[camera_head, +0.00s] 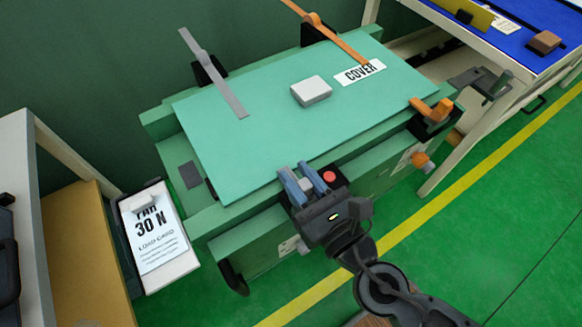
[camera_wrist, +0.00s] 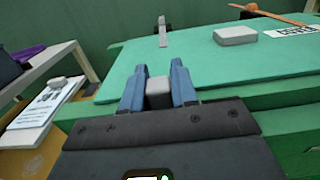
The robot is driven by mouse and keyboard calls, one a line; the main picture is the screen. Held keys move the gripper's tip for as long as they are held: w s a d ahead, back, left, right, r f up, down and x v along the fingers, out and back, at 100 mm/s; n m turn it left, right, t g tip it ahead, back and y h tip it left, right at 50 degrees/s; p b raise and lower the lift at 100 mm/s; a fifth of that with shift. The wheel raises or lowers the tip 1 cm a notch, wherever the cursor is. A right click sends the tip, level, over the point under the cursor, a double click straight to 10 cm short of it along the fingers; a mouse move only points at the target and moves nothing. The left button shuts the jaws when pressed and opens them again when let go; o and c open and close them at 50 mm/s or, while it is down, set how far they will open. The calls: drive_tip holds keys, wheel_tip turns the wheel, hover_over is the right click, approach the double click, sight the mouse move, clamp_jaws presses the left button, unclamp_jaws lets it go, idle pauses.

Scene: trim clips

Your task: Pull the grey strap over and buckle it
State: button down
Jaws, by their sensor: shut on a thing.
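The grey strap (camera_head: 225,88) rises from a dark mount (camera_head: 208,70) on the far edge of the green case. Its free end lies over the lid (camera_head: 270,135). It also shows in the wrist view (camera_wrist: 162,32). My gripper (camera_head: 296,181) is at the case's near edge, well apart from the strap. Its blue fingers are shut on a small grey block (camera_wrist: 159,93), possibly the grey buckle's part; the fingers hide most of it. A red round button (camera_head: 329,176) shows beside the fingers; I cannot tell what it belongs to.
A pale grey block (camera_head: 311,90) lies on the lid near the COVER label (camera_head: 360,73). An orange strap (camera_head: 335,35) and orange buckle (camera_head: 435,110) are on the right. A load card (camera_head: 158,232) stands at left. A blue-topped table (camera_head: 520,40) is at right.

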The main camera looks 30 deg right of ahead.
drive_tip(key=shift+s+f, duration=0.1)
drive_tip(key=shift+s, duration=0.2)
drive_tip(key=c, duration=1)
unclamp_jaws()
drive_tip(key=shift+o, duration=0.2)
drive_tip(key=s+b, duration=0.2)
drive_tip(key=s, duration=0.5)
drive_tip(key=shift+s, duration=0.4)
